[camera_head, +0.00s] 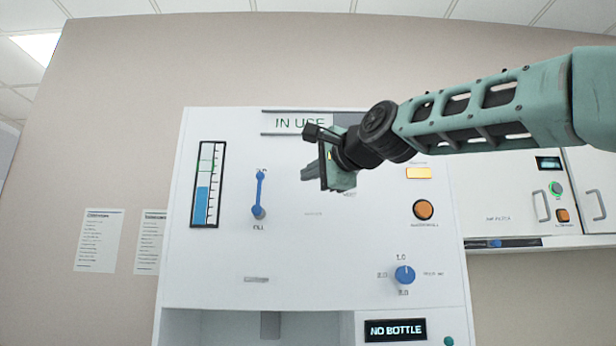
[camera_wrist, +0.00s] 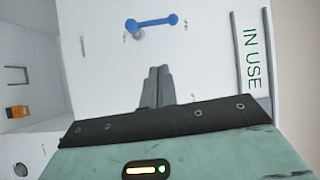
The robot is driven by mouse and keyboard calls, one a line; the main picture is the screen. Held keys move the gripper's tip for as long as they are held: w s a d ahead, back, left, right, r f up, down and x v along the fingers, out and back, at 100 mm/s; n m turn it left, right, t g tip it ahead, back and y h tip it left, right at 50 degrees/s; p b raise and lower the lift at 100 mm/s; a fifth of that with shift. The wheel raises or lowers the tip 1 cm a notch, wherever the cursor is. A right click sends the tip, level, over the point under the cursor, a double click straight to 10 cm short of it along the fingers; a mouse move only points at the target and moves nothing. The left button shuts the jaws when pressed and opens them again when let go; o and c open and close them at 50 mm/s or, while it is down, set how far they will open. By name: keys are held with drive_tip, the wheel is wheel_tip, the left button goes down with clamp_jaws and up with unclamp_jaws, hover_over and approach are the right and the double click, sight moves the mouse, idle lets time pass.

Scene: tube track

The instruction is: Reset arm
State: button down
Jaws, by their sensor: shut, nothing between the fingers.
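My gripper (camera_head: 310,173) is in front of the white machine panel (camera_head: 290,250), below the IN USE sign (camera_head: 300,123). Its two grey fingers are together with nothing between them, as the wrist view (camera_wrist: 158,86) also shows. The fingers point left, and I cannot tell their exact distance from the panel. My green arm comes in from the right edge of the head view. A blue lever (camera_head: 259,195) is left of my gripper, apart from it; it also shows in the wrist view (camera_wrist: 152,24).
A gauge with blue fill (camera_head: 203,190) is at the panel's left. An orange button (camera_head: 424,210), a blue knob (camera_head: 404,274) and a NO BOTTLE display (camera_head: 395,330) are lower right. White cabinets with handles (camera_head: 541,206) are at right. Bare wall (camera_head: 110,130) lies left.

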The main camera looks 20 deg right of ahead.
drive_tip(key=shift+a+f, duration=0.1)
idle(0.3)
drive_tip(key=s+a+f+n+g, duration=0.3)
drive_tip(key=a+f, duration=0.1)
drive_tip(key=f, duration=0.6)
drive_tip(key=s+a+f+n+g, duration=0.3)
drive_tip(key=a+f+n, duration=0.1)
drive_tip(key=f, duration=0.7)
drive_tip(key=s+a+f+n+g, duration=0.2)
drive_tip(key=a+f+n+g, duration=0.15)
drive_tip(key=f, duration=0.65)
drive_tip(key=s+d+f+n+g+h, duration=0.2)
drive_tip(key=s+f+n, duration=0.4)
drive_tip(key=s+f, duration=0.6)
drive_tip(key=s+d+f+n+g+h, duration=0.2)
drive_tip(key=s+f+n+g, duration=0.3)
drive_tip(key=s+f, duration=0.8)
drive_tip(key=shift+s+d+f+n, duration=0.25)
drive_tip(key=shift+s+d+n, duration=0.15)
drive_tip(key=shift+d, duration=0.1)
